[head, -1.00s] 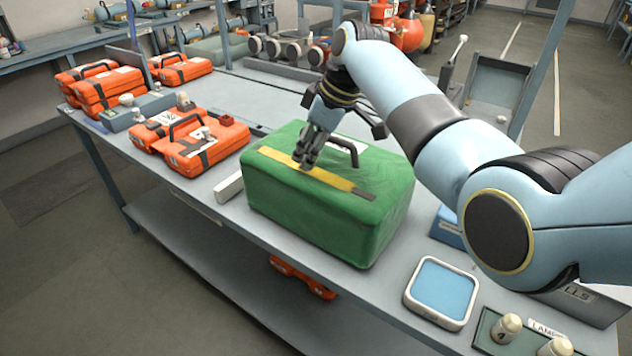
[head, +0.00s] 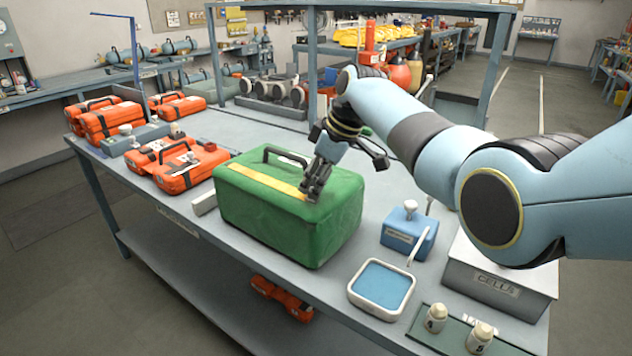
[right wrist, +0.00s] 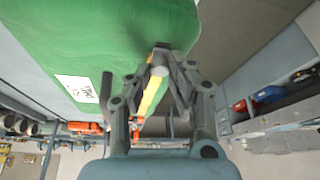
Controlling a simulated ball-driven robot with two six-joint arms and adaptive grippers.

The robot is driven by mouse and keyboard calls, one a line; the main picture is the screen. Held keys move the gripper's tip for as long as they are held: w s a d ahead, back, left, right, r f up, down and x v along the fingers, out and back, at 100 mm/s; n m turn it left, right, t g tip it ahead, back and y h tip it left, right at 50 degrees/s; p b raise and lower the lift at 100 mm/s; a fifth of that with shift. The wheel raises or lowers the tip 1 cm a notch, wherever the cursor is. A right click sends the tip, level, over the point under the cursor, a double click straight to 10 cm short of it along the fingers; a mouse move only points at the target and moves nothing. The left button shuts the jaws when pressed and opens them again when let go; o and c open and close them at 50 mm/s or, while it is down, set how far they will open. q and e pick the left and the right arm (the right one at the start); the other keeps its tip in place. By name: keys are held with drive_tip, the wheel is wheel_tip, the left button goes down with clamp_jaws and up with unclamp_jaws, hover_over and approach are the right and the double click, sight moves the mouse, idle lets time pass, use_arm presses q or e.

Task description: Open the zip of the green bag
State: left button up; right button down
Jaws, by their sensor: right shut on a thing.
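The green bag (head: 290,222) stands upright on the bench, with a yellow zip strip (head: 262,180) along its top and a black carry handle (head: 284,152) behind it. My right gripper (head: 312,194) is at the strip's right end, pointing down onto the bag's top. It is shut on the zip pull (right wrist: 158,71), a small pale piece between the fingertips in the right wrist view. The strip (right wrist: 149,97) and a white label (right wrist: 76,88) on the bag also show there. I cannot tell how far the zip is parted. My left gripper is out of view.
Orange cases (head: 178,165) lie left of the bag. A blue-padded tray (head: 382,287), a blue box (head: 409,232), a grey cells box (head: 500,282) and small bottles (head: 436,318) stand to the right. A bench post (head: 312,60) rises behind my right gripper.

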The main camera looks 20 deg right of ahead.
drive_tip(key=c, duration=1.2)
unclamp_jaws()
drive_tip(key=v, duration=1.2)
